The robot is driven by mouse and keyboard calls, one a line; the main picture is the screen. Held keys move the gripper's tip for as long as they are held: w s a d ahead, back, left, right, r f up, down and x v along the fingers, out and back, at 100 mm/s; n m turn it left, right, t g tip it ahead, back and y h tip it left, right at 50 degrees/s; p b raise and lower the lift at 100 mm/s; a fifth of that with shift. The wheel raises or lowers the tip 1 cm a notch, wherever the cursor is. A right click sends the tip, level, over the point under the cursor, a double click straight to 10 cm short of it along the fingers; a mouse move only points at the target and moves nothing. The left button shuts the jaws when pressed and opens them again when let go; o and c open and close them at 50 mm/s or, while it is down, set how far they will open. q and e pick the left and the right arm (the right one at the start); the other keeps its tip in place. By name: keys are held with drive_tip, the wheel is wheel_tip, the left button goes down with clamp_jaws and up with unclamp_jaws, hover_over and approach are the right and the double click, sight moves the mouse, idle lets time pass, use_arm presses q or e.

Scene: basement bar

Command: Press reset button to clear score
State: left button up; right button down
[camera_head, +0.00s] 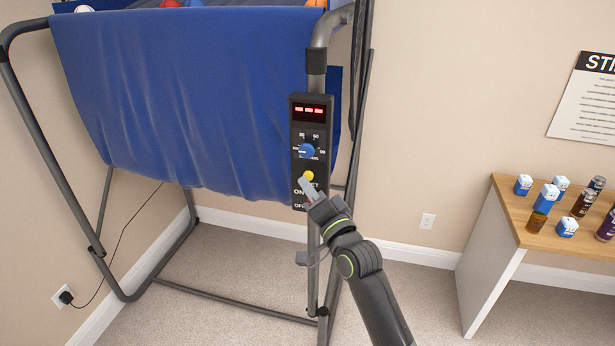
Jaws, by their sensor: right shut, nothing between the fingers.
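A black control panel (298,128) is fixed to the front right upright of a basketball arcade frame. It has a red lit display (310,110) at the top, a blue dial (306,151) in the middle and a yellow round button (308,175) below that. Lettering under the button is partly hidden by my gripper; "ON" and part of "OFF" show. My right gripper (305,184) is shut and empty, its tips just below the yellow button. I cannot tell whether the tips touch the button or panel. My left gripper is not in view.
A blue cloth (190,95) hangs from the grey metal frame (22,92), with balls above it. On the right, a wooden-topped table (515,212) holds several bottles and small boxes. Carpet between frame and table is clear. A cord runs to a wall outlet (62,296).

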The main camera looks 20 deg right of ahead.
drive_tip(key=shift+w+d, duration=0.35)
drive_tip(key=shift+w, duration=0.15)
idle(0.8)
drive_tip(key=shift+s, duration=0.15)
drive_tip(key=shift+s+a, duration=0.45)
drive_tip(key=shift+s, duration=0.15)
drive_tip(key=shift+s+a, duration=0.7)
drive_tip(key=shift+s, duration=0.35)
drive_tip(key=shift+s+a, duration=0.7)
drive_tip(key=shift+s, duration=0.3)
